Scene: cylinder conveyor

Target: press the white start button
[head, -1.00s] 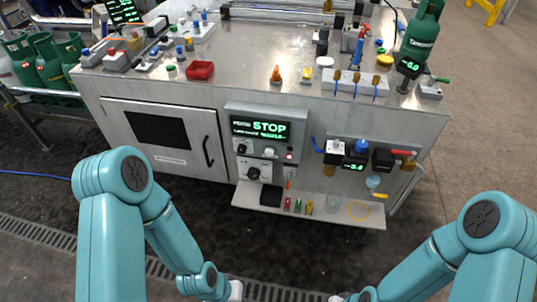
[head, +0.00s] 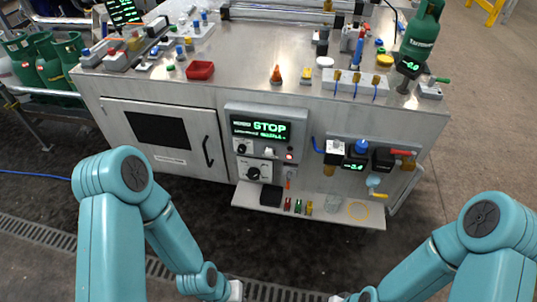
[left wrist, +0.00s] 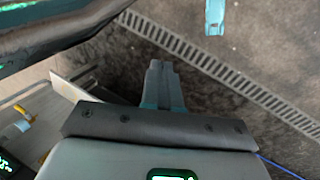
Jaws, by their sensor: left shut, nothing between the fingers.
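A white round cap (head: 325,62) sits on the front right of the bench top. A small white button-like part (head: 269,152) is on the front panel under the green STOP display (head: 261,128). Labels are too small to tell which is the start button. My left gripper (head: 236,290) is at the bottom of the head view, well in front of the bench and apart from both. In the left wrist view its fingers (left wrist: 162,75) are together and empty over the floor. My right gripper (head: 340,298) is mostly cut off by the bottom edge, so its fingers are hidden.
A shelf (head: 330,212) with small parts juts out below the panel. A yellow round cap (head: 385,60), a red tray (head: 200,70) and an orange cone (head: 276,75) are on the bench top.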

